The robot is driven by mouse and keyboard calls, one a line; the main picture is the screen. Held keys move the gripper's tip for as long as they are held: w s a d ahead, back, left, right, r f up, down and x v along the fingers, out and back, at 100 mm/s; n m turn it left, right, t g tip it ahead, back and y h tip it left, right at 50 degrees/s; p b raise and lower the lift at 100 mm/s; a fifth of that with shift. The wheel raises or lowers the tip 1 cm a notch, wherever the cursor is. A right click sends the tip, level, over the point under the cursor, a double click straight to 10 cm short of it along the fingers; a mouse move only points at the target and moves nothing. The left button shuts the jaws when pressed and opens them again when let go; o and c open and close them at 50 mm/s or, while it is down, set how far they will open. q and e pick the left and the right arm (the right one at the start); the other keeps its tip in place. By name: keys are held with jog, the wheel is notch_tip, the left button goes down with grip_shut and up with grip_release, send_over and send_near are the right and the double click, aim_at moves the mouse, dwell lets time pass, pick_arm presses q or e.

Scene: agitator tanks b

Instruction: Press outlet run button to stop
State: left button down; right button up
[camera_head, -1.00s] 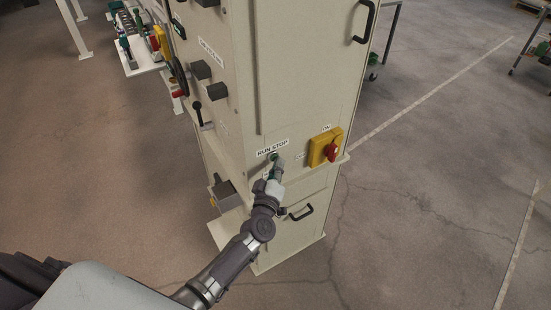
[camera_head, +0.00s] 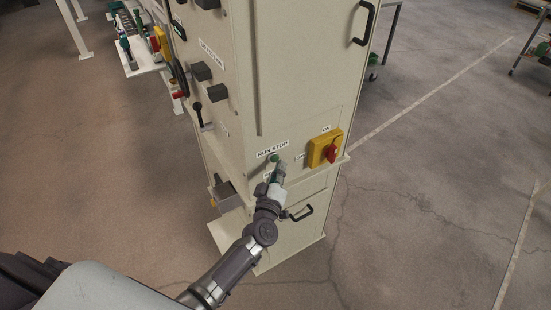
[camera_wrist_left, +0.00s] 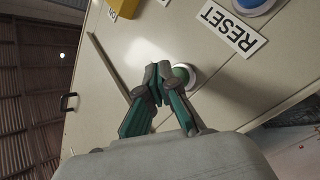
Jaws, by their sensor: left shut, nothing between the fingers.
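The green outlet run button (camera_head: 274,158) sits under the "RUN STOP" label (camera_head: 272,149) on the beige cabinet. In the left wrist view a green button (camera_wrist_left: 185,76) in a pale ring shows just behind and right of the fingertips. My left gripper (camera_head: 281,167) is shut and empty, just below and right of the button in the head view. It also shows in the left wrist view (camera_wrist_left: 158,76), fingertips together. I cannot tell for sure whether the fingertips touch the button. My right gripper is not in view.
A yellow switch with a red knob (camera_head: 332,152) sits right of the button. A blue button (camera_wrist_left: 251,4) with a "RESET" label (camera_wrist_left: 229,27) is close by.

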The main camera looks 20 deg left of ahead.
pick_arm(q)
jog(key=shift+s+d, duration=0.1)
jog(key=shift+d, duration=0.05)
jog(key=s+d, duration=0.1)
jog(key=d, duration=0.1)
jog(key=s+d+p, duration=0.1)
jog(key=s+d, duration=0.1)
dwell(0.6)
jog(key=shift+a+f, duration=0.1)
dwell(0.4)
